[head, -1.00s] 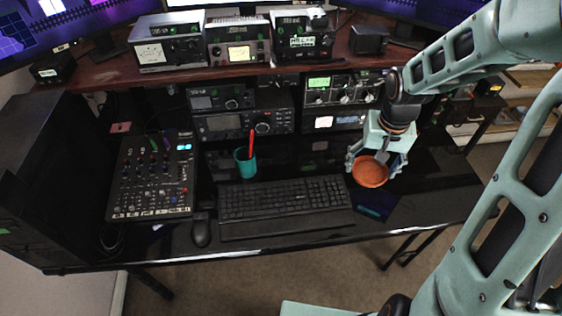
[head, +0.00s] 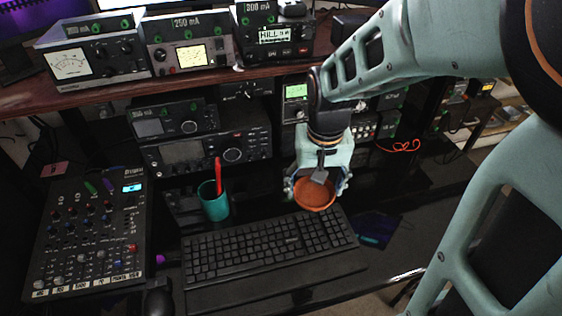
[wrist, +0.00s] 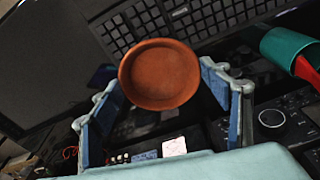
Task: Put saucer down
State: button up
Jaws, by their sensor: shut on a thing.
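The saucer (head: 316,196) is a round, shallow, terracotta-orange dish. My gripper (head: 317,187) is shut on it, with one finger at each side of its rim. In the wrist view the saucer (wrist: 160,75) sits between the blue-padded fingers (wrist: 158,84), its hollow face toward the camera. In the head view it appears just behind the right end of the keyboard (head: 270,245). I cannot tell whether its underside touches the black desk (head: 400,225).
A teal cup (head: 214,205) with a red pen stands left of the saucer. A mixer (head: 85,240) is at the far left. Radio units (head: 205,150) stand behind. A dark blue flat item (head: 378,230) lies right of the keyboard. Bare desk shows farther right.

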jog(key=w+a+f, duration=0.4)
jog(key=w+a, duration=0.2)
jog(key=w, duration=0.2)
send_over(280, 192)
jog(key=f, duration=0.5)
jog(key=shift+s+d+f+b, duration=0.1)
jog(key=shift+s+f+b, duration=0.2)
jog(key=shift+s+b, duration=0.1)
jog(key=shift+w+f, duration=0.2)
jog(key=shift+f, duration=1.55)
jog(key=shift+f+b, duration=0.2)
jog(key=shift+b, duration=0.2)
jog(key=o, duration=1.6)
jog(key=shift+r, duration=0.15)
notch_tip(280, 192, up, 12)
jog(key=s+p, duration=0.1)
jog(key=shift+s+p, duration=0.2)
jog(key=shift+p, duration=0.15)
